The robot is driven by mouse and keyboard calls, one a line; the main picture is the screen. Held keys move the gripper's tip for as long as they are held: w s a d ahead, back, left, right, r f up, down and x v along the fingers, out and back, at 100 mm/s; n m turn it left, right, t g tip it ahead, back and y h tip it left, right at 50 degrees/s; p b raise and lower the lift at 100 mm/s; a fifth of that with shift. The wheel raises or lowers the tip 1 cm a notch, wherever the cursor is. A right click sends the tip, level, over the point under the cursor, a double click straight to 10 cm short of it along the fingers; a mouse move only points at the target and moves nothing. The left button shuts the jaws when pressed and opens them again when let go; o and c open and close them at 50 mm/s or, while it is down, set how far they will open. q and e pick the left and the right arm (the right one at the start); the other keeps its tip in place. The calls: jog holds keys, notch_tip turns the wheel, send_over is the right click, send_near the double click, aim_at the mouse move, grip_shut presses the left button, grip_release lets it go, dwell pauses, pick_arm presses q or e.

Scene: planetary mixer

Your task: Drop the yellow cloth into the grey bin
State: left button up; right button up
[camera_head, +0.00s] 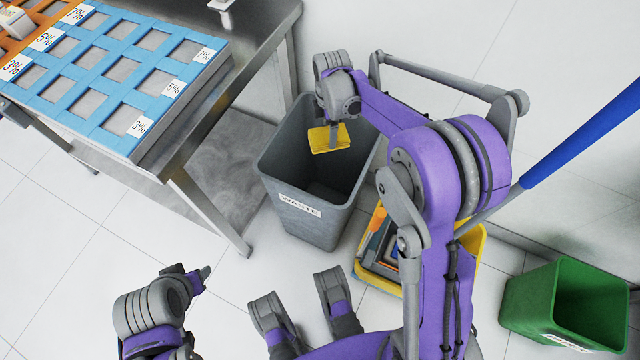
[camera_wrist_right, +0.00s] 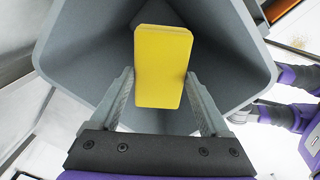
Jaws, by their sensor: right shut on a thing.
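The yellow cloth (camera_head: 328,142) is a flat, stiff-looking yellow piece over the mouth of the grey bin (camera_head: 300,222), which bears a WASTE label. My right gripper (camera_head: 335,133) is shut on the cloth, inside the outline of the bin's opening. In the right wrist view the cloth (camera_wrist_right: 163,65) sits between the two fingers (camera_wrist_right: 160,80), with the grey bin's inner walls (camera_wrist_right: 90,60) around it. How far the cloth is above the bin floor is hard to tell. My left gripper (camera_head: 203,273) is low at the left, away from the bin; its finger gap does not show clearly.
A metal table (camera_head: 215,105) with a blue grid tray (camera_head: 110,75) stands left of the bin. A yellow bucket (camera_head: 470,240) with items inside is right of the bin, partly behind my right arm. A blue-handled pole (camera_head: 590,130) leans there. A green bin (camera_head: 530,300) stands at lower right.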

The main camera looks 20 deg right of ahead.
jog(key=shift+f, duration=0.65)
jog(key=o, duration=1.2)
jog(key=shift+c, duration=0.2)
notch_tip(320, 180, up, 11)
jog(key=p, duration=0.2)
jog(key=shift+f, duration=0.1)
